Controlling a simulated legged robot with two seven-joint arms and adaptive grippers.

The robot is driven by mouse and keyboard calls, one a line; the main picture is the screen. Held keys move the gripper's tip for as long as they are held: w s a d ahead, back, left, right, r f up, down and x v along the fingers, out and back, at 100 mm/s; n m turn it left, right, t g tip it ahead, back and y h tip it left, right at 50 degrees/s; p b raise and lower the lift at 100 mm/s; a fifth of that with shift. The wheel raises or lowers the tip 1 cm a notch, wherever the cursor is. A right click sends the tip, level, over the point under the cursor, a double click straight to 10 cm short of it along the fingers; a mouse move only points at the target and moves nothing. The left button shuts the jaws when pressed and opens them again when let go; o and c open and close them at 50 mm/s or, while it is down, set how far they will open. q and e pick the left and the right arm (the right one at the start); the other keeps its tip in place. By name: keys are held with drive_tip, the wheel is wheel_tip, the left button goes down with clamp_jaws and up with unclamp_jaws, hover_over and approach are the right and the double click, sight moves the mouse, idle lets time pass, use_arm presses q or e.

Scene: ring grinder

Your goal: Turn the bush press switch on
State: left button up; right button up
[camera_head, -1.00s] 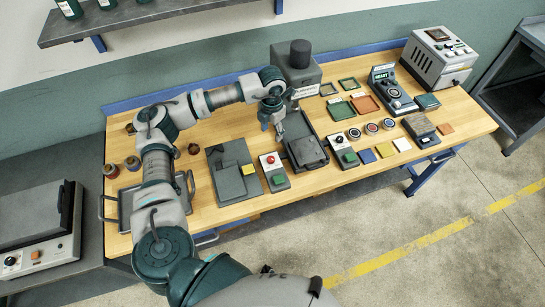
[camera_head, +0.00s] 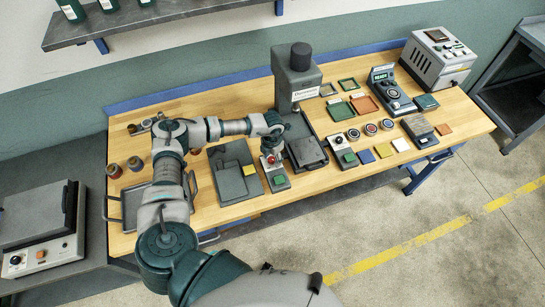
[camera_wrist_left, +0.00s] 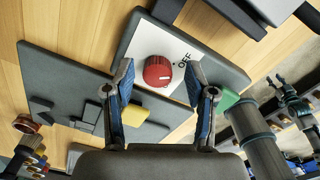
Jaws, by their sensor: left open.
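A dark switch box (camera_head: 278,184) with a red knob (camera_head: 271,159) and a green button (camera_head: 279,180) lies on the wooden table in front of the press (camera_head: 297,78). In the left wrist view, the red knob (camera_wrist_left: 157,71) sits on a white plate (camera_wrist_left: 150,40) with the word OFF beside it. My left gripper (camera_head: 271,150) is open above the knob. In the wrist view its two fingertips (camera_wrist_left: 160,77) show on either side of the knob, with gaps; I cannot tell how high above it they are. My right gripper is not in view.
A grey plate with a yellow block (camera_head: 249,170) lies just left of the switch box. A dark tray (camera_head: 306,152) lies to its right, then a second switch box (camera_head: 343,152) with a green button. A grey machine (camera_head: 439,58) stands at the far right.

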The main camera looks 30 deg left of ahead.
use_arm(q)
drive_tip(key=shift+a+f, duration=0.1)
drive_tip(key=shift+a, duration=0.25)
drive_tip(key=c, duration=0.8)
clamp_jaws()
drive_tip(key=shift+d, duration=0.25)
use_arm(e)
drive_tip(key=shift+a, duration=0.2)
